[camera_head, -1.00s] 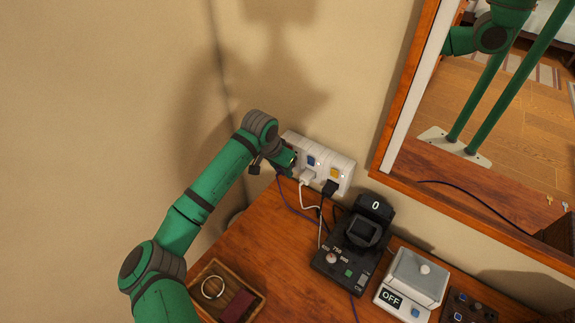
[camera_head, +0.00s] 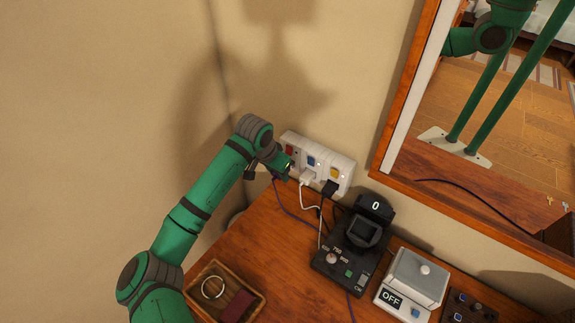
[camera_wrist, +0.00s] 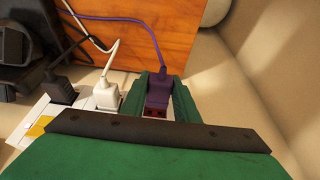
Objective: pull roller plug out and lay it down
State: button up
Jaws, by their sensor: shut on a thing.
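The roller plug (camera_wrist: 157,94) is purple with a purple cord and sits between the two green fingers of my gripper (camera_wrist: 155,100) in the wrist view. My gripper is shut on it. In the head view my gripper (camera_head: 284,168) is close in front of the left end of the white socket strip (camera_head: 343,165), and the plug is mostly hidden. The red switch at that end shows above the gripper. I cannot tell for sure whether the plug's pins are clear of the strip.
A white plug (camera_head: 305,178) and a black plug (camera_head: 329,187) sit beside it in the strip. A black device (camera_head: 352,247), a white box marked OFF (camera_head: 412,278) and a wooden tray (camera_head: 257,305) stand on the wooden tabletop (camera_head: 275,235). Bare wood lies between tray and device.

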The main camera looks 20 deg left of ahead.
jog(key=shift+s+a, duration=0.15)
jog(key=shift+s, duration=0.4)
jog(key=shift+s+a, duration=0.15)
jog(key=shift+s, duration=0.35)
jog(key=shift+s+a, duration=0.2)
jog(key=shift+d, duration=0.1)
dwell(0.4)
